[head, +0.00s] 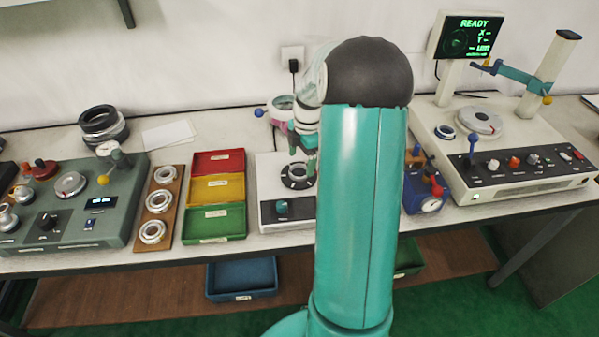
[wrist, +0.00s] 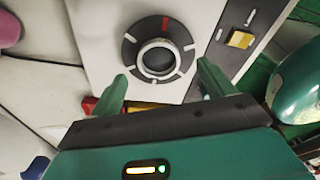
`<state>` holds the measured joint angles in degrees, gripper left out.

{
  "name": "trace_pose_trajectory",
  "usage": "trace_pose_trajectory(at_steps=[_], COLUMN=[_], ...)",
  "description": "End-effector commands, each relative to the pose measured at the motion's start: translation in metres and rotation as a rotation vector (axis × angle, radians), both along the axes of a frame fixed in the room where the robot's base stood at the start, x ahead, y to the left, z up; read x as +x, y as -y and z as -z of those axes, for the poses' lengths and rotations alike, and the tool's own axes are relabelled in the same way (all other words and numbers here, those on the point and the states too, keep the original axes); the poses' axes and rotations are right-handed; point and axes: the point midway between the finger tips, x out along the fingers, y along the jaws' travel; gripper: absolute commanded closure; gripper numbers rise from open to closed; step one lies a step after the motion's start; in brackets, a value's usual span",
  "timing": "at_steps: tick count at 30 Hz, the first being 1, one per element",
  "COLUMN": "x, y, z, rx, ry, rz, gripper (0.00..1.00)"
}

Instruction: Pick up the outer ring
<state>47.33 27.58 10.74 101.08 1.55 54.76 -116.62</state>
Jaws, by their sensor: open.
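A silver ring (wrist: 159,77) sits at the centre of a black disc with white marks and one red mark (wrist: 130,50) in the wrist view. The disc (head: 287,181) lies on top of a white box-shaped device in the head view. My gripper (wrist: 162,71) is open and empty, with its two green fingertips apart on either side of the ring's near edge in the picture. In the head view my gripper (head: 304,150) hangs over the disc, partly hidden by my arm. I cannot tell the exact height of the fingertips above the ring.
A wooden board (head: 140,240) with three silver rings stands left of red, yellow and green trays (head: 216,207). The white device (head: 268,213) has a teal knob.

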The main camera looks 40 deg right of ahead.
Motion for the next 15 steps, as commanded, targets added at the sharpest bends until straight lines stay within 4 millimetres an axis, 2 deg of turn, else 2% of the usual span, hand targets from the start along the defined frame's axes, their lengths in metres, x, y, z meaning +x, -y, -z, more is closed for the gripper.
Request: trace_pose_trajectory(at_steps=[3, 6, 14, 15], x=[0.002, 0.002, 0.002, 0.002], y=[-0.002, -0.003, -0.003, -0.003], z=[0.02, 0.03, 0.033, 0.033], rx=[0.003, 0.001, 0.0, 0.0], ry=[-0.003, -0.001, -0.001, -0.001], rz=[-0.001, -0.002, -0.001, -0.001], gripper=[0.19, 0.19, 0.19, 0.25])
